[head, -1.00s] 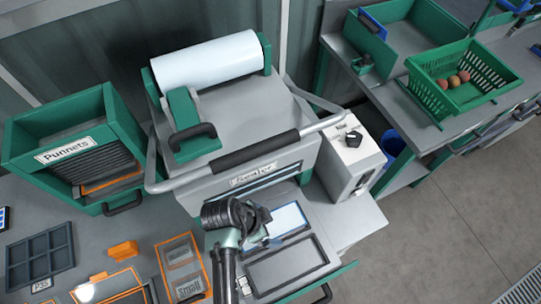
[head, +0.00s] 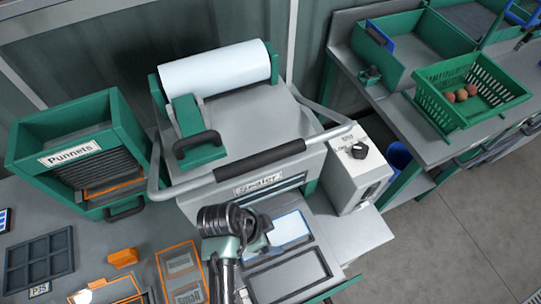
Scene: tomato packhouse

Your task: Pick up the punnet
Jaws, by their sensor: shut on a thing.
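The punnet (head: 290,227) shows as a pale, light-blue-topped rectangle at the rear recess of the sealer's (head: 258,187) drawer tray. My gripper (head: 268,239) is at the punnet's left edge, shut on it. My wrist and forearm come up from the bottom of the view and hide the punnet's left side and part of the fingers. I cannot tell whether the punnet is clear of the recess.
The front recess (head: 289,279) of the drawer is empty. The sealer's handle bar (head: 262,160) and body stand behind my gripper. A punnet dispenser (head: 72,152) stands left. A green crate (head: 441,104) with several tomatoes is at the back right.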

